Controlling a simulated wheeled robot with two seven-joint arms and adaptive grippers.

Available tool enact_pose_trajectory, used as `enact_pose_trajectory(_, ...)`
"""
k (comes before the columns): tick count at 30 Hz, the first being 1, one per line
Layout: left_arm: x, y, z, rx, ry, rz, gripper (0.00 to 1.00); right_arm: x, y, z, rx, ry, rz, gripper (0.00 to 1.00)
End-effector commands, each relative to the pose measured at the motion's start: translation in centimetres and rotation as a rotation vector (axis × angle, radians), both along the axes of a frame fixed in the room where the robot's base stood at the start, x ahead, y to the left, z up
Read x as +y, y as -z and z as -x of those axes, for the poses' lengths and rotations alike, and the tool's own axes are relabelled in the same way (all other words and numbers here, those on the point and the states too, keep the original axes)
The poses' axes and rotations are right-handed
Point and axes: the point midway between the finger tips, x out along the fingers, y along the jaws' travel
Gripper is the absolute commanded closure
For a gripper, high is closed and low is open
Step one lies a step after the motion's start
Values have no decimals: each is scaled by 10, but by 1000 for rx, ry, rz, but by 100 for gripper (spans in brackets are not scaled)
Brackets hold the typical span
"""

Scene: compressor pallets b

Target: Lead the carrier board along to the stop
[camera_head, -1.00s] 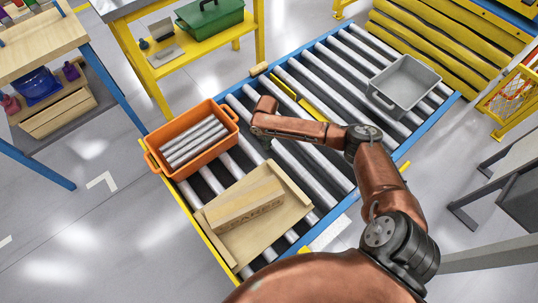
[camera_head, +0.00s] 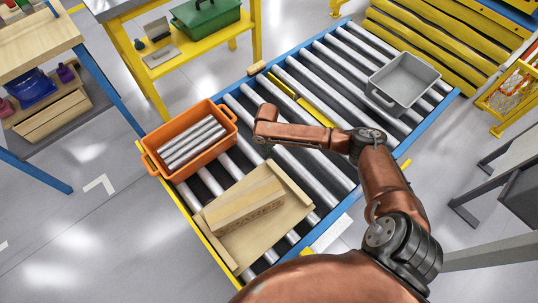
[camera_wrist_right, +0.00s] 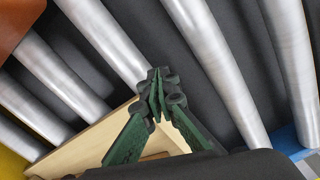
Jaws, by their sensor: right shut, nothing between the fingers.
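The carrier board (camera_head: 294,216) is a pale wooden tray-like board lying on the rollers at the near end of the conveyor. A long wooden block (camera_head: 240,208) with dark lettering on its side rests on it. The board also shows at the bottom of the right wrist view (camera_wrist_right: 85,150). My right gripper (camera_head: 266,149) points down over the rollers, just beyond the board's far edge. In the wrist view its green-padded fingers (camera_wrist_right: 156,93) meet at the tips and hold nothing. Whether they touch the board cannot be told. My left gripper is out of view.
An orange crate (camera_head: 152,160) of metal bars stands left of the board. A yellow bar (camera_head: 290,96) lies across the conveyor between rollers, beyond my gripper. A grey bin (camera_head: 402,84) stands at the far right. Rollers between the yellow bar and board are bare, under my arm.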

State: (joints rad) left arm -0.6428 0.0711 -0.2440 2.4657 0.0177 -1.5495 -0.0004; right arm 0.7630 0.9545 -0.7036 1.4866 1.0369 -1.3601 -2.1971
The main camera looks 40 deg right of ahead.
Motion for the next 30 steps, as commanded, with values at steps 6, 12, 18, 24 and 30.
enact_pose_trajectory(6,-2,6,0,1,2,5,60,4,0,11,1,-1,0,100)
enact_pose_trajectory(12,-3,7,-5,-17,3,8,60,7,0,17,0,0,0,100)
enact_pose_trajectory(18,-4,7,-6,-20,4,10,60,8,0,19,0,0,0,100)
enact_pose_trajectory(24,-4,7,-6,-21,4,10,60,8,0,19,0,0,0,100)
enact_pose_trajectory(30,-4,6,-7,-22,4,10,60,8,-1,20,0,0,0,100)
